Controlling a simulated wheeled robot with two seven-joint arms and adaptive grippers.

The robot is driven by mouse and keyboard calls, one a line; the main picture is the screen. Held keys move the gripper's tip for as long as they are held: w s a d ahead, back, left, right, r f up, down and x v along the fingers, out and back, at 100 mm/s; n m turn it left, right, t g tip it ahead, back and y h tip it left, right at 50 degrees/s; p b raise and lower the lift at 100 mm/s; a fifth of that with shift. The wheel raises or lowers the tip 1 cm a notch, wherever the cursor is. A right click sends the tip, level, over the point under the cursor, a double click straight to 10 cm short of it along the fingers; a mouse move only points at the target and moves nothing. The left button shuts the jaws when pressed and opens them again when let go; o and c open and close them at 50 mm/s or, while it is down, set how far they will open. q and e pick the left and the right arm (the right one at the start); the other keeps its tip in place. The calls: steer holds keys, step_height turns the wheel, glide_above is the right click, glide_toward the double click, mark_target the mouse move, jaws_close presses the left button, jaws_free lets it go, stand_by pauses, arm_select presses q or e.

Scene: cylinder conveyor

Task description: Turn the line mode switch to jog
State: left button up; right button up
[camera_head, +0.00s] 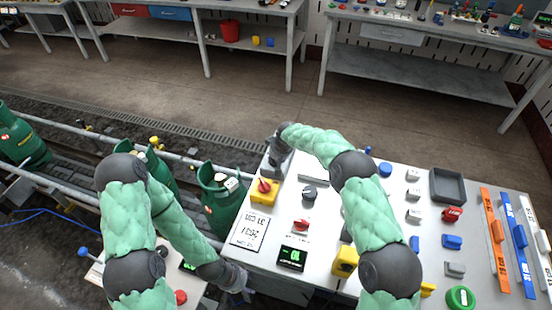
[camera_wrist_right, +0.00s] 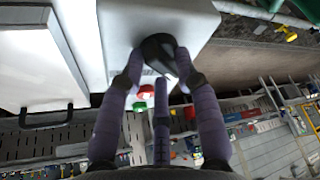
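A black knob (camera_wrist_right: 158,50) stands on a white panel near its edge in the right wrist view; its label and pointer cannot be read. My right gripper (camera_wrist_right: 158,68) has its fingers on both sides of this knob, with the tips closed in against it. In the head view my right gripper (camera_head: 276,160) is at the panel's far left corner and hides what is under it. Another dark rotary knob (camera_head: 309,193) on the control panel (camera_head: 270,215) is nearby. My left gripper (camera_head: 238,282) is low at the panel's near left edge; its fingers are unclear.
A yellow box with a red knob (camera_head: 265,188), a red switch (camera_head: 301,225) and a green-digit display (camera_head: 292,257) are on the panel. A grey tray (camera_head: 447,186) and coloured sliders (camera_head: 519,235) are at right. Green cylinders (camera_head: 221,205) stand on the conveyor at left.

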jaws_close()
